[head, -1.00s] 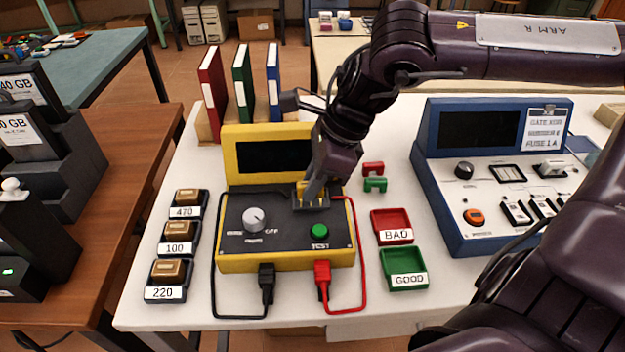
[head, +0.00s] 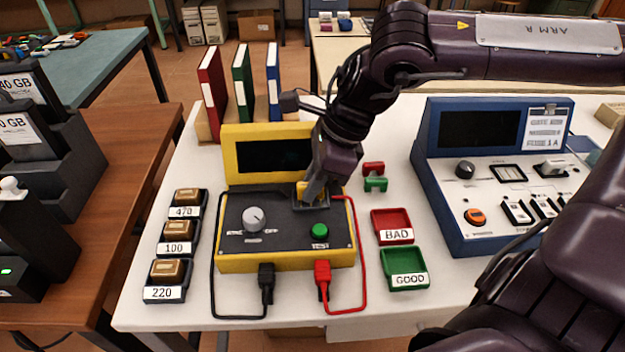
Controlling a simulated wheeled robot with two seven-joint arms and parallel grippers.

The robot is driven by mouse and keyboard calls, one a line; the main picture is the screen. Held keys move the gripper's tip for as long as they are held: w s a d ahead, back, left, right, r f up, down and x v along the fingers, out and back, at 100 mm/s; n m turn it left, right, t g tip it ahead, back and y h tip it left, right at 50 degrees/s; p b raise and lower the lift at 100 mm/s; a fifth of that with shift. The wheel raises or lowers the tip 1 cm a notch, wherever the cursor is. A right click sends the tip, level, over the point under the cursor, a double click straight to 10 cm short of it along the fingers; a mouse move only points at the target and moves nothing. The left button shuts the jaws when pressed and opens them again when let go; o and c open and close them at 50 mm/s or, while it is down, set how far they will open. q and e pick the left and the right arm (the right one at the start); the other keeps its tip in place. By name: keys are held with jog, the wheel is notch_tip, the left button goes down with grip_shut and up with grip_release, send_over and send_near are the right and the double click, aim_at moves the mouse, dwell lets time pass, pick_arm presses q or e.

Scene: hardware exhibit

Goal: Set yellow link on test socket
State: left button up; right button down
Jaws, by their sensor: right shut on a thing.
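The yellow link (head: 301,188) is a small yellow piece, mostly hidden by my right gripper. My right gripper (head: 309,196) is shut on it, right at the test socket (head: 323,204), a dark raised block on the top of the yellow-and-black tester (head: 285,262). The link is at the socket; whether it is fully seated I cannot tell. A red link (head: 373,167) and a green link (head: 375,185) stand on the white table right of the tester. My left gripper is not in view.
A red BAD tray (head: 391,218) and a green GOOD tray (head: 404,270) lie right of the tester. Labelled trays with brown parts (head: 175,246) stand left. A blue console (head: 500,232) is at the right. Red and black leads (head: 364,270) loop around the tester.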

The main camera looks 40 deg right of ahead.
jog(key=shift+f+b, duration=0.35)
jog(key=shift+f, duration=0.15)
